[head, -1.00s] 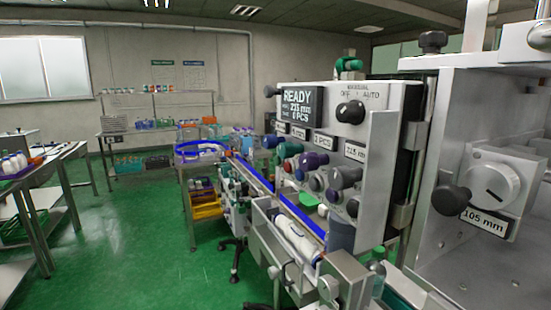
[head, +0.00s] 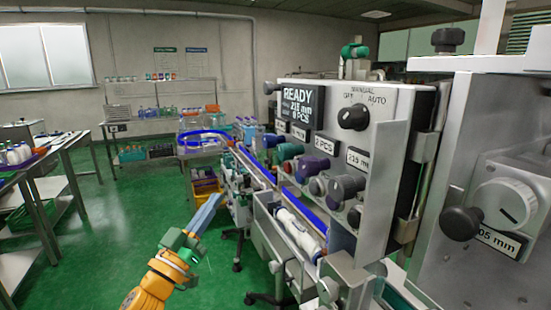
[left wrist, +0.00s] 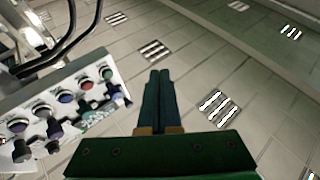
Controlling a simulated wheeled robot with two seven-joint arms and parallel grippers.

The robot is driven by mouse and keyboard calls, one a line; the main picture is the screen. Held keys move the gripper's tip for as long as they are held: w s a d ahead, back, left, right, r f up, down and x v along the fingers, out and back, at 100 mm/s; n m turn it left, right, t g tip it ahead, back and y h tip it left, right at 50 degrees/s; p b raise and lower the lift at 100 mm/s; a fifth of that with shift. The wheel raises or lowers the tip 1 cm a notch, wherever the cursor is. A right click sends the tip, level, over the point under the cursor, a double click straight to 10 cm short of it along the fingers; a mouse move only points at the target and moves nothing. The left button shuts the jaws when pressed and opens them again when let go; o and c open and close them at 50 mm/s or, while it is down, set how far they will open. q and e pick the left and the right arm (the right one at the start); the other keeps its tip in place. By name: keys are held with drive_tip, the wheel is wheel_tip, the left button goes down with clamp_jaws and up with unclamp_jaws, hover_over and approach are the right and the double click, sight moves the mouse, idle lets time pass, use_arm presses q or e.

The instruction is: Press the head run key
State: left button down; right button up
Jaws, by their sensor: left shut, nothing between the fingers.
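The machine's control panel (head: 345,125) stands right of centre in the head view, with a READY display (head: 297,101), a selector knob (head: 353,115) and a lower cluster of coloured buttons and knobs (head: 313,168). I cannot read which one is the head run key. My left gripper (head: 217,198) is shut and empty, out in the air left of the panel and apart from it. In the left wrist view its fingers (left wrist: 159,75) are together, and the panel (left wrist: 60,110) with several coloured buttons lies to their left. My right gripper is not in view.
A conveyor with blue rails (head: 255,165) runs along the machine's left side, with a white bottle (head: 297,230) in the front trough. A grey housing with a dial (head: 505,205) stands at the right. Green floor (head: 130,230) is open at left.

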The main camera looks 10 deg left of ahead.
sight(278, 160)
use_arm(q)
wheel_tip(278, 160, up, 8)
drive_tip(key=s+d+m+h, duration=0.2)
drive_tip(key=h, duration=0.2)
drive_tip(key=shift+s+m, duration=0.3)
drive_tip(key=shift+s, duration=0.1)
drive_tip(key=w+d, duration=0.5)
drive_tip(key=d, duration=0.2)
drive_tip(key=shift+d+b, duration=0.2)
drive_tip(key=shift+b, duration=0.25)
drive_tip(key=shift+w+d, duration=0.1)
drive_tip(key=shift+d, duration=0.05)
idle(1.1)
drive_tip(key=shift+w+d, duration=0.15)
drive_tip(key=shift+d, duration=0.05)
